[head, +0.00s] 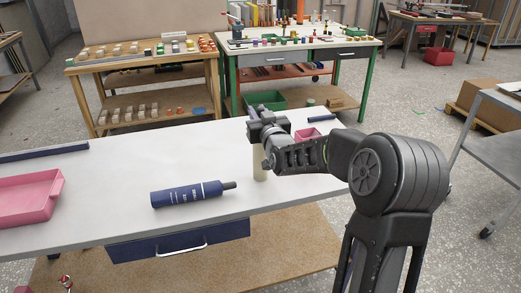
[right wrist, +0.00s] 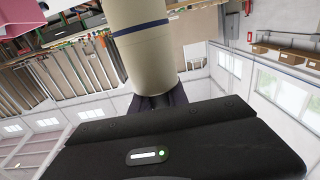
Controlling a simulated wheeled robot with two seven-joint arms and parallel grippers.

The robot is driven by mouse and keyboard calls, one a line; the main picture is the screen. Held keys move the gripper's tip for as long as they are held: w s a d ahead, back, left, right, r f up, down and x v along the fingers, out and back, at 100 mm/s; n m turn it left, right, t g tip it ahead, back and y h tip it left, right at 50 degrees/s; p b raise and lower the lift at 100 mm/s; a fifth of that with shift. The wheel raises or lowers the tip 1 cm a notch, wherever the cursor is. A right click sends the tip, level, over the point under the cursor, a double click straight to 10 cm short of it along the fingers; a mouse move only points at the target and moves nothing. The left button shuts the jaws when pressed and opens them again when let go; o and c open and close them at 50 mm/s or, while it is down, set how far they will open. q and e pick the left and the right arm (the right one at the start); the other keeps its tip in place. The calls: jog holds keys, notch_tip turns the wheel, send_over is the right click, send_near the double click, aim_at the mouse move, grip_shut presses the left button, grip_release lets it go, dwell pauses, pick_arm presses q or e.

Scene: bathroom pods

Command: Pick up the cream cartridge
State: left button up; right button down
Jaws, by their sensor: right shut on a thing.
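The cream cartridge (head: 260,167) is an upright pale cylinder near the right end of the white table. My right gripper (head: 262,132) is above it and shut on its upper part. In the right wrist view the cream cartridge (right wrist: 146,50) shows large, with a dark blue band around it, and runs down to the gripper (right wrist: 158,103). The fingertips are mostly hidden there. I cannot tell whether the cartridge's lower end touches the table. My left gripper is not in view.
A dark blue bottle-shaped cartridge (head: 187,194) lies on the white table (head: 110,185), left of the cream one. A pink tray (head: 28,199) is at the far left. A small pink bin (head: 308,134) is behind my right gripper.

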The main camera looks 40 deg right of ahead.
jog(key=shift+r, duration=0.15)
dwell(0.4)
notch_tip(320, 180, up, 10)
dwell(0.5)
dwell(0.5)
